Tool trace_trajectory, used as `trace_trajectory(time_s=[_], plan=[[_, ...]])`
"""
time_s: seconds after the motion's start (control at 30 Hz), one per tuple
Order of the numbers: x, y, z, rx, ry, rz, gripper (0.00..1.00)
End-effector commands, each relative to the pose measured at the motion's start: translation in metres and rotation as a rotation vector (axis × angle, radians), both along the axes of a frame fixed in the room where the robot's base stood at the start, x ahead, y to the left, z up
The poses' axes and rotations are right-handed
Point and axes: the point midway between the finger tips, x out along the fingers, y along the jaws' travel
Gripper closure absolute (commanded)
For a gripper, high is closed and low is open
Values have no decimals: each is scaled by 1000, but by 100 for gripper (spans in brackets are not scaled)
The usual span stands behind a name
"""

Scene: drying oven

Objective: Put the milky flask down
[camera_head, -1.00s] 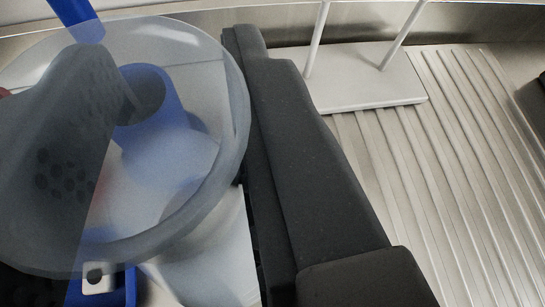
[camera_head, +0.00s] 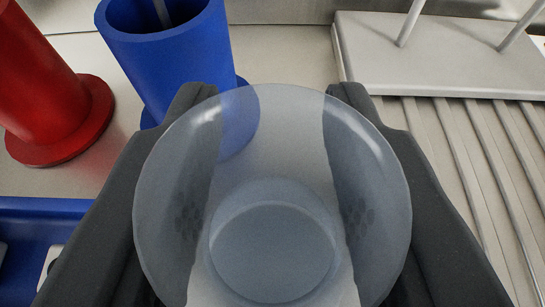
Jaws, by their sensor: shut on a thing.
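The milky flask (camera_head: 272,185) is a translucent, pale grey-white round vessel in the lower middle of the view. My gripper (camera_head: 272,210) is shut on it, with one dark finger on each side. Parts of both fingers show through its wall. The flask's underside and what lies beneath it are hidden, so I cannot tell whether it touches a surface.
A blue cylinder holder (camera_head: 170,70) stands just behind the flask, with a red one (camera_head: 45,90) to its left. A white stand base with rods (camera_head: 440,60) is at the back right, beside a ribbed metal surface (camera_head: 460,160). A blue tray edge (camera_head: 40,208) is at lower left.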

Motion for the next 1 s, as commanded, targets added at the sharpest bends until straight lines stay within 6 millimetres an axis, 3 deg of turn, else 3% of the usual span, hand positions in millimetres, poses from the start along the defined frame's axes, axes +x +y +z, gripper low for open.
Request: trace_trajectory(time_s=[0.17,0.2,0.27,0.67,1.0], plan=[[0,0,-2,0,0,-1,100],[0,0,-2,0,1,-1,65],[0,0,-2,0,0,-1,48],[-3,0,2,1,1,-1,48],[-46,-1,18,0,-1,0,48]])
